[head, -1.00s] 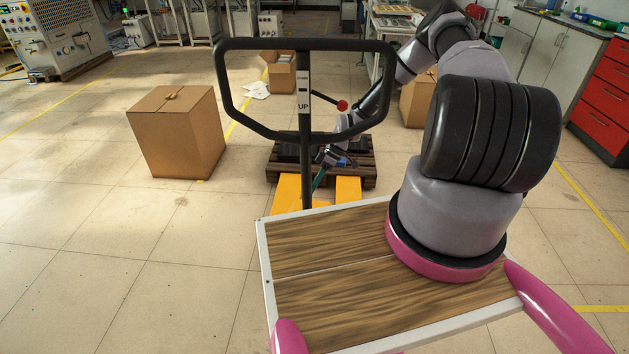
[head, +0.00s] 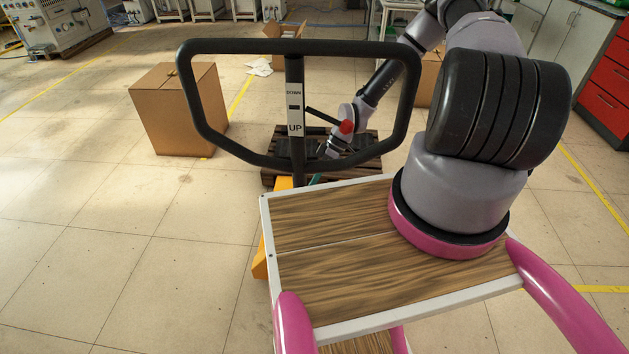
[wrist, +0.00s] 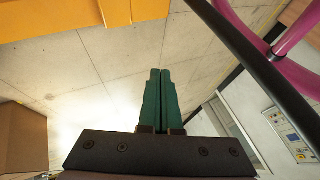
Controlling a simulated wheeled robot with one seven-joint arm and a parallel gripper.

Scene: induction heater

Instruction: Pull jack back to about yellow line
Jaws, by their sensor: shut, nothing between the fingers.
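The pallet jack's black loop handle (head: 187,95) stands upright in front of me in the head view, with a label strip reading DOWN and UP on its post and a red-knobbed lever (head: 346,127). Its yellow body (head: 260,262) shows low behind my wooden deck, and yellow metal also shows in the wrist view (wrist: 75,18). A dark pallet (head: 370,172) lies behind the handle. My gripper (head: 316,180) reaches down behind the handle loop, mostly hidden. In the wrist view my green fingers (wrist: 160,75) are shut together with nothing between them. A black bar crosses the upper right there.
A cardboard box (head: 175,112) stands left of the jack, and another box (head: 284,45) stands behind. Yellow floor lines (head: 238,98) run at left and right (head: 600,208). Red drawers (head: 604,100) stand at the far right. The left floor is clear.

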